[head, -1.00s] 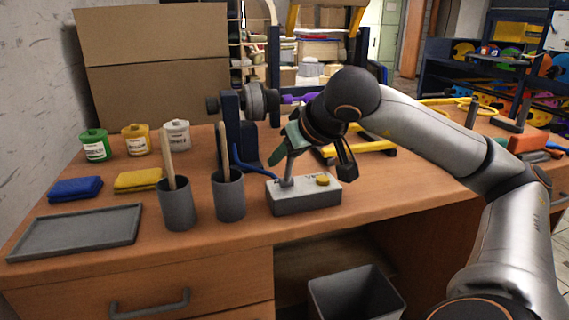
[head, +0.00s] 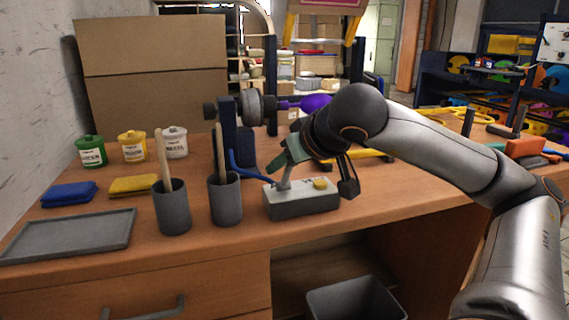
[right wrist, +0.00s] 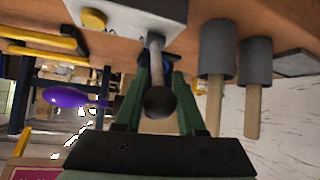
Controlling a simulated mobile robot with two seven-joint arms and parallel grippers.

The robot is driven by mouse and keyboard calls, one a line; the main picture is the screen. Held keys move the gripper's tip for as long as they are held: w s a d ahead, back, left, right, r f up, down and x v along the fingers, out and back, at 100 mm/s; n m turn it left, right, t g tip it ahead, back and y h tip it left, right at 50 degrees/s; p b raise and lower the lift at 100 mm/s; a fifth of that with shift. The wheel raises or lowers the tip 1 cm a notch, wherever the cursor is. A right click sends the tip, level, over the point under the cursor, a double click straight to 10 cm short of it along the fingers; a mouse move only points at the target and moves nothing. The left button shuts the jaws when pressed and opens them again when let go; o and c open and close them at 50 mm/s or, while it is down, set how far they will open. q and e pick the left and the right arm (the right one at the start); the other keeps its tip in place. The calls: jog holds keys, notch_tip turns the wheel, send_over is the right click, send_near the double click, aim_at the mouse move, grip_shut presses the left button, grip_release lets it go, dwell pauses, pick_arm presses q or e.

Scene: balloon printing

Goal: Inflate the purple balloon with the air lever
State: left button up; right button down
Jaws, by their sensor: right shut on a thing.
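The purple balloon (head: 315,102) sits on the nozzle of the dark pump stand (head: 229,125) and looks rounded, partly behind my right arm. It also shows in the right wrist view (right wrist: 66,97). The air lever (head: 285,182) rises from a grey box (head: 302,204) with a yellow button (head: 320,184). My right gripper (head: 288,157) is at the lever's upper part. In the right wrist view the green fingers of my right gripper (right wrist: 157,72) are shut around the lever (right wrist: 155,52), with its dark ball knob (right wrist: 160,102) between them. My left gripper is not in view.
Two grey cups (head: 172,210) with wooden sticks stand left of the box. A grey tray (head: 68,237), folded cloths (head: 133,187) and paint cans (head: 91,151) lie farther left. A yellow frame (head: 358,157) is behind my gripper. A bin (head: 355,300) stands below the desk.

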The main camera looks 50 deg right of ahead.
jog(key=shift+s+a+f, duration=0.1)
jog(key=shift+f, duration=0.05)
jog(key=c, duration=0.5)
grip_release()
jog(key=shift+s+r, duration=0.2)
jog(key=shift+r, duration=0.15)
jog(key=v, duration=0.3)
jog(key=shift+p, duration=0.3)
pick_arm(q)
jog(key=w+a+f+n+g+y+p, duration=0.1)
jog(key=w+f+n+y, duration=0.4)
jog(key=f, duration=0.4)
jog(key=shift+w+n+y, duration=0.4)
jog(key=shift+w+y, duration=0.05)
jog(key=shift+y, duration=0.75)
pick_arm(e)
jog(key=v, duration=0.9)
jog(key=shift+f, duration=0.1)
